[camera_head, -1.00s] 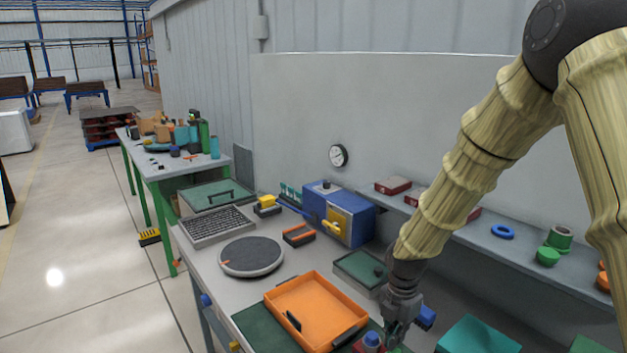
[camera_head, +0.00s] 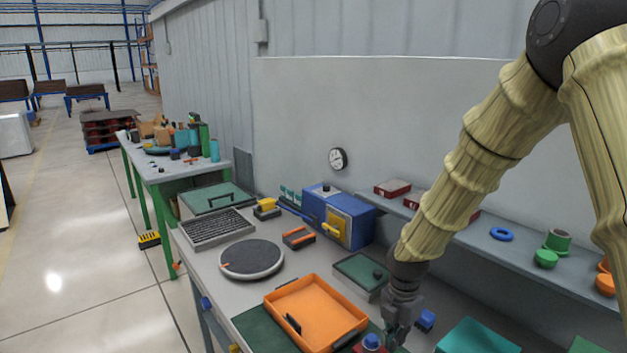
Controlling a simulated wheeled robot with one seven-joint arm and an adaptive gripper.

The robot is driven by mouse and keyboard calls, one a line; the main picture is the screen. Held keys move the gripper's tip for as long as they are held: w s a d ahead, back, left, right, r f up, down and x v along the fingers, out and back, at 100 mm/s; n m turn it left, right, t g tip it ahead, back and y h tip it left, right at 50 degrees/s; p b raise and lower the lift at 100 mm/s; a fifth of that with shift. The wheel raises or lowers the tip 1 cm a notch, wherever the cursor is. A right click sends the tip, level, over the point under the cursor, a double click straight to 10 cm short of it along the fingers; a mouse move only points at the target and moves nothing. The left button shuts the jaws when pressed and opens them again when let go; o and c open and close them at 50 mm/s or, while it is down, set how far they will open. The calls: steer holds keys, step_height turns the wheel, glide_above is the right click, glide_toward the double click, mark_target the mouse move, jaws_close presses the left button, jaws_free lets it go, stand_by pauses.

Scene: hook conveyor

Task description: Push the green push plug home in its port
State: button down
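My gripper (camera_head: 395,334) points down at the bottom edge of the view, close to the right of a red block (camera_head: 358,349) with a blue round top (camera_head: 372,341). The fingers look close together, but I cannot tell whether they are open or shut. A small bit of green shows at the fingertips; it is too small and cut off to tell whether it is the green push plug. The plug's port is not clearly visible, and the picture edge cuts off the area below the fingers.
An orange tray (camera_head: 273,302) lies left of my gripper, with a green-lidded box (camera_head: 358,268) behind it. A small blue part (camera_head: 426,319) and a teal box (camera_head: 476,338) are to the right. A shelf (camera_head: 477,241) runs along the back wall.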

steer(key=shift+s+r, duration=0.35)
steer(key=shift+s, duration=0.2)
steer(key=shift+s+r, duration=0.3)
steer(key=shift+s, duration=0.25)
steer(key=shift+w+f, duration=0.75)
steer(key=shift+f, duration=0.05)
steer(key=shift+s+r, duration=0.15)
steer(key=shift+s, duration=0.3)
steer(key=shift+w+f, duration=0.3)
steer(key=shift+f, duration=0.1)
steer(key=shift+s, duration=0.15)
steer(key=shift+f+b, duration=0.45)
steer(key=shift+f, duration=0.2)
steer(key=shift+r, duration=0.1)
